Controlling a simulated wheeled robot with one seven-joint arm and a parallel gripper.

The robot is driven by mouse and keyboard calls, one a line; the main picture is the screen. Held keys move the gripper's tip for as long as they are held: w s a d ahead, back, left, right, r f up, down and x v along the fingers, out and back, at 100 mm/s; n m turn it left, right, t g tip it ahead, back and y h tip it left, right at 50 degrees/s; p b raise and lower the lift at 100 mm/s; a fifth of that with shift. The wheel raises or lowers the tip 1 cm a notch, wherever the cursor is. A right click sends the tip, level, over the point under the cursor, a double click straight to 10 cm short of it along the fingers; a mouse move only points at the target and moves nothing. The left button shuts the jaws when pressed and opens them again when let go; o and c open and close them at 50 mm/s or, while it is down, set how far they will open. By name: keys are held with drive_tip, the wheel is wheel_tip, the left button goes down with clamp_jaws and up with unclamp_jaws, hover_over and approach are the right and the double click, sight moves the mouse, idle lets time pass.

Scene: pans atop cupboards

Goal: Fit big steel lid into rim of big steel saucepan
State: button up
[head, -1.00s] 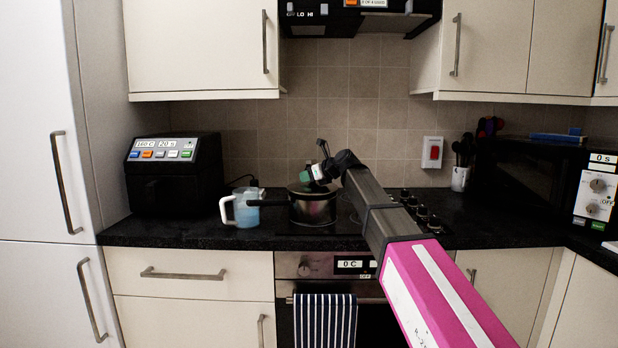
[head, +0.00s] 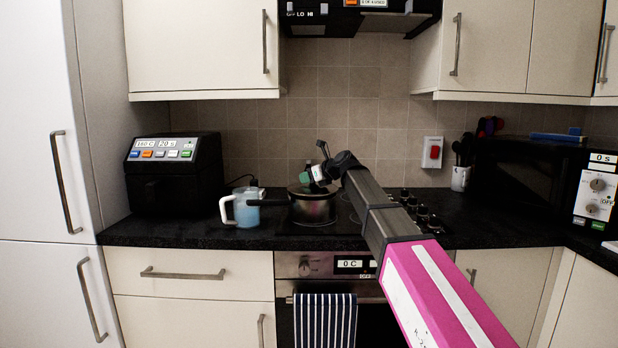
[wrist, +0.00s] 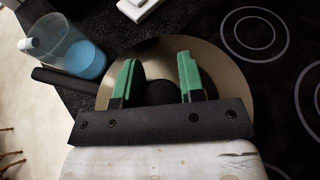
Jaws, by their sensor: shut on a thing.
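The big steel saucepan (head: 313,212) stands on the hob, its dark handle pointing left. The big steel lid (wrist: 222,75) shows in the wrist view as a broad disc under my gripper, with a dark round knob between the green fingers. In the head view the lid (head: 298,190) lies at the top of the saucepan and looks about level. My gripper (wrist: 160,85) is shut on the lid's knob; it also shows above the pan in the head view (head: 312,178). I cannot tell whether the lid sits fully in the rim, and the lid hides the pan's inside.
A clear jug (head: 246,207) with blue liquid and a white handle stands left of the pan, close to the pan's handle. A black air fryer (head: 173,175) is farther left. The hob (wrist: 265,35) is clear to the right.

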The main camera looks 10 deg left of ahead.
drive_tip(key=shift+f, duration=0.75)
drive_tip(key=o, duration=1.1)
drive_tip(key=shift+c, duration=0.2)
wheel_tip(320, 180, up, 4)
hover_over(331, 191)
drive_tip(key=shift+d, duration=0.1)
